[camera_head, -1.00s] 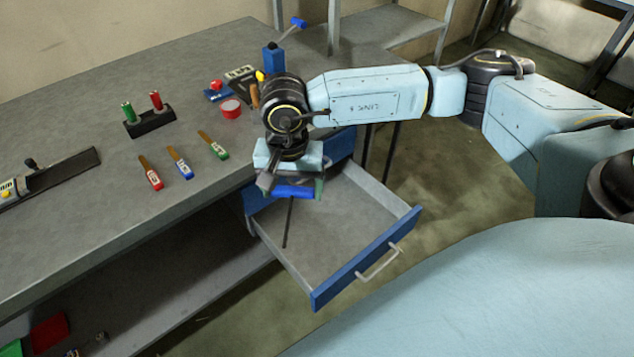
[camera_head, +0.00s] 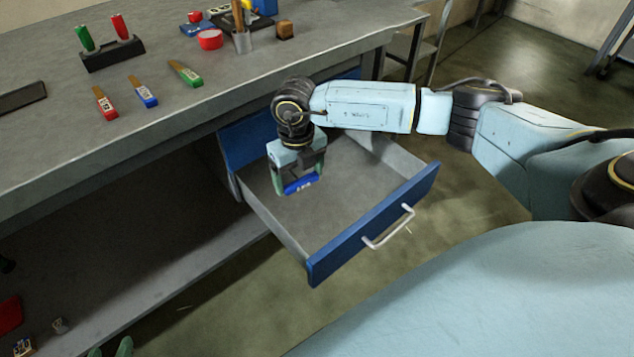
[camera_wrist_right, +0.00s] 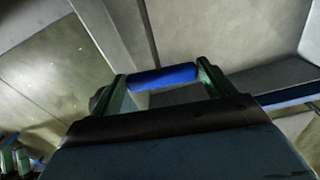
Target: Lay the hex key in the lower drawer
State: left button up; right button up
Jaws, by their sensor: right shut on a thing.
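The hex key's blue handle (camera_head: 301,184) is held between the fingers of my right gripper (camera_head: 299,180). The right wrist view shows the blue handle (camera_wrist_right: 163,77) lying crosswise between the two green fingers. The key's dark shaft cannot be made out now. The open blue-fronted drawer (camera_head: 375,228) is pulled out below the bench, with a grey, empty-looking floor. My right gripper is over the drawer's left inner part, pointing down; its height above the floor is hard to tell. Green tips (camera_head: 112,348) at the bottom edge look like my left gripper's fingers, mostly cut off.
A lower shelf (camera_head: 120,270) lies left of the drawer. The drawer's side walls border my gripper.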

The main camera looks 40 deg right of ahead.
jog(key=f+m, duration=0.1)
jog(key=f+m+b, duration=0.1)
jog(key=f+m, duration=0.1)
jog(key=shift+w+d, duration=0.15)
jog(key=shift+d, duration=0.25)
jog(key=b, duration=0.3)
send_over(304, 214)
notch_tip(304, 214, down, 6)
jog(key=shift+r, duration=0.15)
jog(key=shift+f, duration=0.4)
notch_tip(304, 214, down, 3)
jog(key=shift+b, duration=0.95)
pick_arm(q)
jog(key=d+r+t+h, duration=0.3)
jog(key=r+t, duration=0.9)
jog(key=r, duration=0.7)
jog(key=shift+w+d+h, duration=0.15)
jog(key=shift+w+h, duration=0.15)
jog(key=shift+h, duration=0.4)
pick_arm(e)
jog(key=shift+f, duration=0.2)
jog(key=shift+f, duration=0.15)
jog(key=o, duration=0.9)
pick_arm(q)
jog(key=shift+r, duration=0.1)
pick_arm(e)
jog(key=shift+o, duration=0.2)
